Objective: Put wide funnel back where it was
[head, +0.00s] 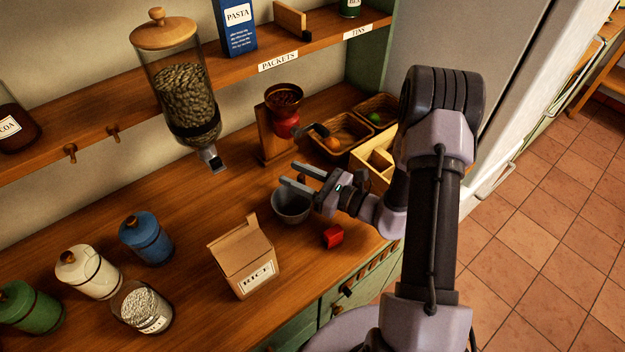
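My gripper (287,173) points left above the counter, its two fingers apart with nothing visible between them. A grey, round, bowl-shaped vessel (291,208) is just below the fingers in the picture, its upper part partly covered by the near finger. I cannot tell whether it is the wide funnel or a bowl, or whether a finger touches it. No other thing in view clearly looks like a wide funnel.
A rice carton (242,258) and a red block (333,236) are near the vessel. A bean dispenser (181,85) hangs at the shelf (245,65). Canisters (147,240) stand left.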

